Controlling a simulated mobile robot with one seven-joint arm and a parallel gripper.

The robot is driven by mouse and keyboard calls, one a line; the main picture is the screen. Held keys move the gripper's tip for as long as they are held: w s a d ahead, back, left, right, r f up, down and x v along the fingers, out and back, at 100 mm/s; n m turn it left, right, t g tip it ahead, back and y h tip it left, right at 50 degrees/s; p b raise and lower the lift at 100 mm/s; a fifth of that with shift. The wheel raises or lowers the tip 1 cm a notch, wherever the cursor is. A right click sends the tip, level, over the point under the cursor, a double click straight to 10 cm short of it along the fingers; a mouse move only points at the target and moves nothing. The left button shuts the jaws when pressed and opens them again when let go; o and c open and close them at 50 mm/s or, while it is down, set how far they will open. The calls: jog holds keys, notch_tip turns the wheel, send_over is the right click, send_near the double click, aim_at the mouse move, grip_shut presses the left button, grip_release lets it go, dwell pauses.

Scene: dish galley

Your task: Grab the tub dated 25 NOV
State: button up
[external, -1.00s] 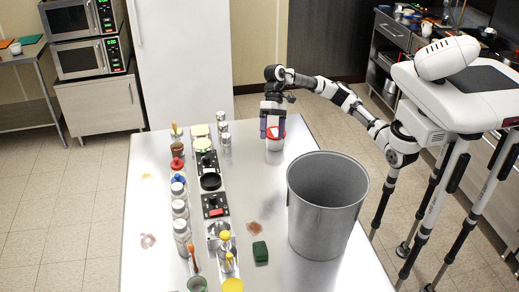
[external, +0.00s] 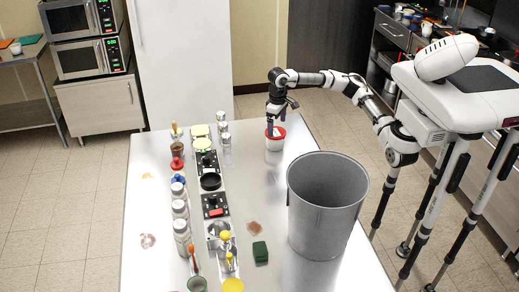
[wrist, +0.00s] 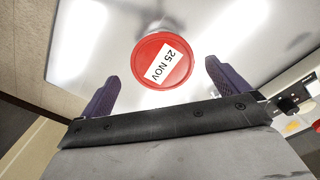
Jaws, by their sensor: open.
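The tub (external: 274,142) is white with a red lid and stands upright near the far right corner of the steel table. In the wrist view its red lid (wrist: 162,60) bears a white label reading 25 NOV. My gripper (external: 276,127) is right above the tub, fingers pointing down. In the wrist view the two purple fingers of my gripper (wrist: 160,84) are wide apart, with the lid between and a little beyond their tips. Nothing is held. Whether the fingertips reach below the lid is unclear.
A large grey metal bin (external: 325,205) stands on the table in front of the tub. A row of bottles and small containers (external: 208,182) runs along the left. A green sponge (external: 260,253) lies near the bin. The table (external: 250,170) between the row and tub is clear.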

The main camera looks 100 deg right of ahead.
aim_at(276, 132)
jog(key=f, duration=0.3)
jog(key=f+p, duration=0.1)
jog(key=f, duration=0.1)
jog(key=shift+w, duration=0.25)
jog(key=c, duration=1.1)
jog(key=shift+r, duration=0.15)
